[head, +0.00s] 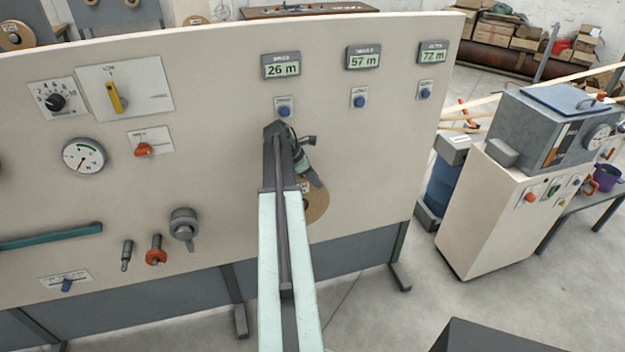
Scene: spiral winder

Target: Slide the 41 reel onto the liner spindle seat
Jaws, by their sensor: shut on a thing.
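A brown, disc-shaped reel (319,204) shows in the head view, low on the right part of the upright panel and partly hidden behind my arm. A small pale label shows near its hub, but I cannot read a number on it. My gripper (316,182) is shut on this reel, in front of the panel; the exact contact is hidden. Left of my arm, a grey hub (183,226), a peg with an orange collar (156,251) and a thin grey peg (127,256) stick out of the panel. I cannot tell which is the liner spindle seat.
Above my gripper are displays reading 26 m (282,69), 57 m (364,58) and 72 m (433,56), with blue buttons below. A teal bar (50,236), a gauge (84,157) and knobs are at left.

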